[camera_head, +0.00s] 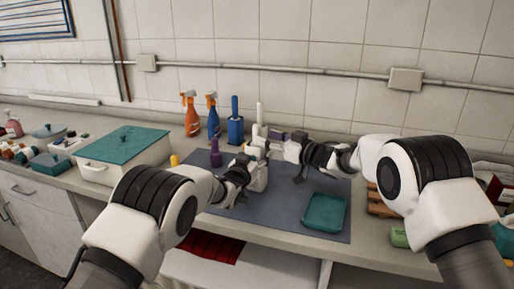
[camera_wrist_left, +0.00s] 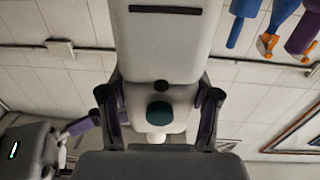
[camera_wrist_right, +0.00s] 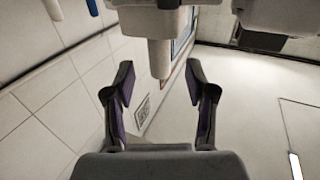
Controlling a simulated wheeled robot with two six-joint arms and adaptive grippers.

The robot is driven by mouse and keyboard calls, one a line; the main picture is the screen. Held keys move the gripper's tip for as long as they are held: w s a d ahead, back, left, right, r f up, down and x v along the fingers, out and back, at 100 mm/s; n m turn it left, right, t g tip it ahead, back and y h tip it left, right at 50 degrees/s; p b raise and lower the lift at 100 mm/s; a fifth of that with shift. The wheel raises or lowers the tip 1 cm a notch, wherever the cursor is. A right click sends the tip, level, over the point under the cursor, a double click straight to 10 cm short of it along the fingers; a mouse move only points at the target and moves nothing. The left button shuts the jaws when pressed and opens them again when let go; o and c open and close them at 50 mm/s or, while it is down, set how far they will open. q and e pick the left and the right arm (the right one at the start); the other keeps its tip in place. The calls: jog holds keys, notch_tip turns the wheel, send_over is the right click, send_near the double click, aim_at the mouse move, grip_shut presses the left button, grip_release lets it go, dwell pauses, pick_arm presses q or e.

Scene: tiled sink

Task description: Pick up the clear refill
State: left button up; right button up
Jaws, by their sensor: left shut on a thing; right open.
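My left gripper (camera_head: 243,172) is shut on a white dispenser-like body (camera_head: 259,180) above the blue-grey mat. In the left wrist view this white body (camera_wrist_left: 165,45) fills the space between the fingers, with a dark slot and a dark green round part (camera_wrist_left: 160,114). My right gripper (camera_head: 284,157) is open just right of it. In the right wrist view a pale cylindrical part (camera_wrist_right: 159,57) juts between the open fingers, apart from both. I cannot tell whether it is the clear refill; no clearly transparent thing shows.
On the mat (camera_head: 290,222) are a purple bottle (camera_head: 215,154) and a teal tray (camera_head: 324,212). Orange (camera_head: 191,118) and blue (camera_head: 213,118) spray bottles stand behind. A white box with a green lid (camera_head: 122,147) is left.

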aim_at(257, 133)
jog(key=x, duration=0.5)
jog(key=shift+w, duration=0.1)
grip_shut()
jog(key=shift+r, duration=0.15)
jog(key=r, duration=0.6)
jog(key=shift+s+d+r, duration=0.3)
jog(key=shift+d+r, duration=0.05)
jog(key=shift+d, duration=0.05)
pick_arm(q)
jog(key=o, duration=1.5)
pick_arm(e)
jog(key=v, duration=1.7)
